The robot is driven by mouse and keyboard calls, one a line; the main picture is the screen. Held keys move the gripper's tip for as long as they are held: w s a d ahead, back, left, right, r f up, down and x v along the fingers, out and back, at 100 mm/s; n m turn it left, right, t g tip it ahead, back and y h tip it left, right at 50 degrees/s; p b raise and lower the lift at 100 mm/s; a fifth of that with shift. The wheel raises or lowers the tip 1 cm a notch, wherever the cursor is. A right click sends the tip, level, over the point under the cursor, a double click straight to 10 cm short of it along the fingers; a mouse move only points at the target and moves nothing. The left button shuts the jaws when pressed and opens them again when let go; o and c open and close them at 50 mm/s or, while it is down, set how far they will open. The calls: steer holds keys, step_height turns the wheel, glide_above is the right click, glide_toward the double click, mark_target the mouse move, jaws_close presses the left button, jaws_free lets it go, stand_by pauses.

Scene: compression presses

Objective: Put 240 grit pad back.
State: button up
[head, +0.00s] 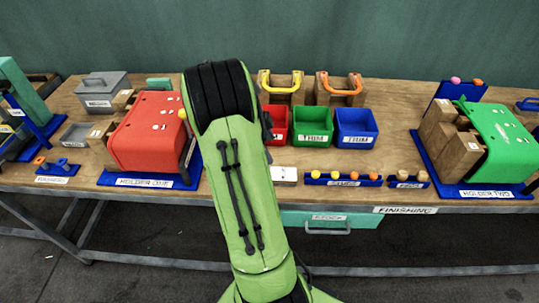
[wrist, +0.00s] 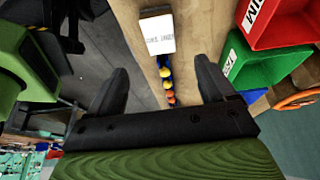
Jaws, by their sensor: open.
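I cannot make out a 240 grit pad in either view. My gripper (wrist: 162,86) is open in the wrist view, its two dark fingers apart with nothing held between them. Beyond the fingertips, a white labelled block (wrist: 159,34) sits near the wooden bench edge; its print is too small to read surely. It also shows in the head view (head: 284,176). In the head view my green arm hides the gripper. A small blue rack (head: 409,183) with brownish pieces stands right of the block, its label unclear.
A blue rack (head: 318,180) with yellow and orange knobs stands beside the block. Red (head: 276,138), green (head: 313,139) and blue (head: 357,139) bins stand behind. Red holder one (head: 148,143) is left, green holder two (head: 500,137) right. Bare wood shows near the right bins (head: 398,130).

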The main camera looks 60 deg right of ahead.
steer(key=w+a+r+n+t, duration=0.25)
steer(key=a+r+n, duration=0.25)
steer(key=a+n, duration=0.3)
steer(key=w+a+r+n+t, duration=0.1)
steer(key=a+r+n+t, duration=0.2)
steer(key=a+r+n, duration=0.55)
steer(key=s+a+f+n+t+y, duration=0.1)
steer(key=s+a+n+t, duration=0.1)
steer(key=s+a+n, duration=0.2)
steer(key=s+a+n+t+y, duration=0.1)
steer(key=s+a+n, duration=0.3)
steer(key=a+n, duration=0.6)
steer(key=a+t, duration=0.1)
steer(key=a, duration=0.2)
steer(key=shift+s+a+f, duration=0.2)
steer(key=shift+a+f, duration=0.2)
